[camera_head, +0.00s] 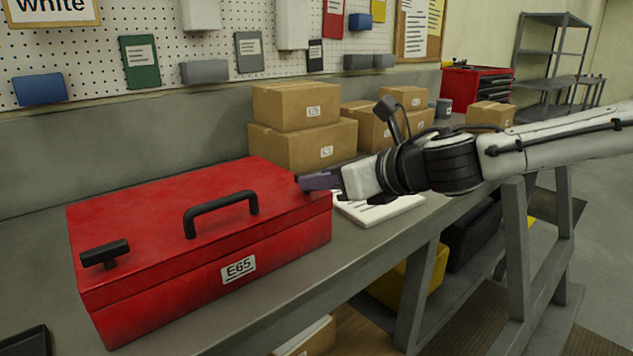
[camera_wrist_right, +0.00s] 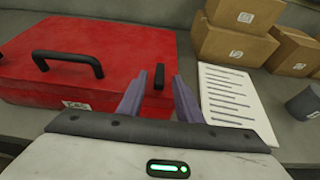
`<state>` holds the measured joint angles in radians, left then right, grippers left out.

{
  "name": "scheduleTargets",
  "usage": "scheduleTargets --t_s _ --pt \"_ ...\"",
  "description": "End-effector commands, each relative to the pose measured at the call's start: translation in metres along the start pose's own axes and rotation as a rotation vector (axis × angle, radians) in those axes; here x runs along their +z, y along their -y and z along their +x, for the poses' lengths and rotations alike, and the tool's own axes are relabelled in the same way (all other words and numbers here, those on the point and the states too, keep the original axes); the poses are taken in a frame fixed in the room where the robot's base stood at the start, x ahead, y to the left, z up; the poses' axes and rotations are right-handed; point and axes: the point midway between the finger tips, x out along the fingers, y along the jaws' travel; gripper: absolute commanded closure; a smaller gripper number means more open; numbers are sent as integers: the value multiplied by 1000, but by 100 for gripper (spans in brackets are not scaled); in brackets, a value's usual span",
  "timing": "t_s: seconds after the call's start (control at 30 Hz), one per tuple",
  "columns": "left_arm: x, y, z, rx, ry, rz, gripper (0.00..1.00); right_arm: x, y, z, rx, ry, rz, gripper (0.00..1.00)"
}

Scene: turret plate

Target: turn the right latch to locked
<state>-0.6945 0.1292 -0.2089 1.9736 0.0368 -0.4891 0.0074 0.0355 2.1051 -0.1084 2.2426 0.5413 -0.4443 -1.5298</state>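A red toolbox (camera_head: 150,210) labelled E65 lies closed on the grey bench; it also shows in the right wrist view (camera_wrist_right: 105,35). Its black carry handle (camera_head: 220,212) is on the lid. A black left latch (camera_head: 105,253) sits at the lid's left end. My left gripper is out of view.
A printed sheet (camera_wrist_right: 230,100) lies right of the toolbox. Cardboard boxes (camera_head: 300,145) stand behind it, and a grey cup (camera_wrist_right: 303,103) is farther right. A dark tray (camera_head: 22,342) is at the bottom left. A pegboard wall (camera_head: 160,20) is behind the bench.

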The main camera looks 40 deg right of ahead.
Motion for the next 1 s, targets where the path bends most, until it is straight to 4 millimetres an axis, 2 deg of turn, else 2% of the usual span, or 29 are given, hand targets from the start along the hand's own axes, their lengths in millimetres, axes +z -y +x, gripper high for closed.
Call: scheduleTargets --t_s 0.2,0.6,0.67,0.8,1.0 --pt "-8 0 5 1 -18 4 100 -1 0 17 0 -1 0 68" --pt "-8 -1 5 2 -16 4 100 0 0 20 0 1 0 68" --pt "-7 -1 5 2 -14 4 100 0 0 20 1 1 0 76" --pt "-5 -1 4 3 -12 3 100 0 0 20 1 1 0 100" --pt "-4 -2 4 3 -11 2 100 0 0 20 -3 0 1 100"
